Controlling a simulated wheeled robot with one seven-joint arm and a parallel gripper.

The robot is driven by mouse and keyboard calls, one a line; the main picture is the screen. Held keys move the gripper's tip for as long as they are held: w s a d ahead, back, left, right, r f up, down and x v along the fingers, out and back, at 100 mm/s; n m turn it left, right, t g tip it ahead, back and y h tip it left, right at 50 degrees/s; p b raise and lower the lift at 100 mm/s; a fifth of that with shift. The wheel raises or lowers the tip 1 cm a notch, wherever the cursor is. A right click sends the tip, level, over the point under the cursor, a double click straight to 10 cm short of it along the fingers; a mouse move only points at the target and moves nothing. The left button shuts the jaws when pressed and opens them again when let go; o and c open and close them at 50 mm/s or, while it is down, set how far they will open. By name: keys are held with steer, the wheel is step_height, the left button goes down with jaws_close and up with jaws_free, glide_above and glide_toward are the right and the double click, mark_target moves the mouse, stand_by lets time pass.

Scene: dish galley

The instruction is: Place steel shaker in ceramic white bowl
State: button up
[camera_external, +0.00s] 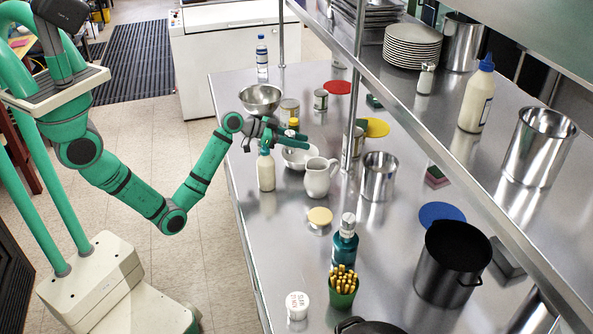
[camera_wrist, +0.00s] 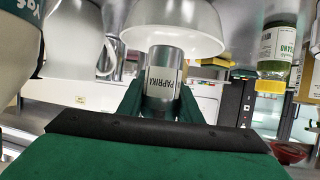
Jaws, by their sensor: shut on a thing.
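My gripper (camera_wrist: 160,98) is shut on the steel shaker (camera_wrist: 162,62), a small metal cylinder with a PAPRIKA label, between its green fingers. The wrist view is upside down. The ceramic white bowl (camera_wrist: 175,18) stands upright there, and the shaker's end overlaps its open rim. I cannot tell whether the shaker touches the bowl. In the external view my gripper (camera_external: 285,133) is just above and behind the bowl (camera_external: 300,158) on the steel counter. The shaker is not clearly visible in that view.
A white jug (camera_external: 320,177) stands close to the bowl, and a cream bottle (camera_external: 266,170) stands to its left. A yellow-capped green jar (camera_wrist: 278,50) is nearby. A metal bowl (camera_external: 260,97) and cans are farther back. A shelf post (camera_external: 353,100) rises to the right.

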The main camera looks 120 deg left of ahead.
steer(key=shift+w+a+f, duration=0.15)
steer(key=shift+a+f, duration=0.05)
steer(key=shift+f, duration=0.85)
steer(key=shift+w+a+f, duration=0.1)
steer(key=shift+a+f, duration=0.1)
steer(key=shift+f, duration=0.8)
steer(key=shift+f, duration=0.6)
steer(key=o, duration=1.1)
steer(key=shift+r, duration=0.15)
steer(key=shift+r, duration=0.35)
steer(key=v, duration=1.2)
steer(key=shift+d, duration=0.1)
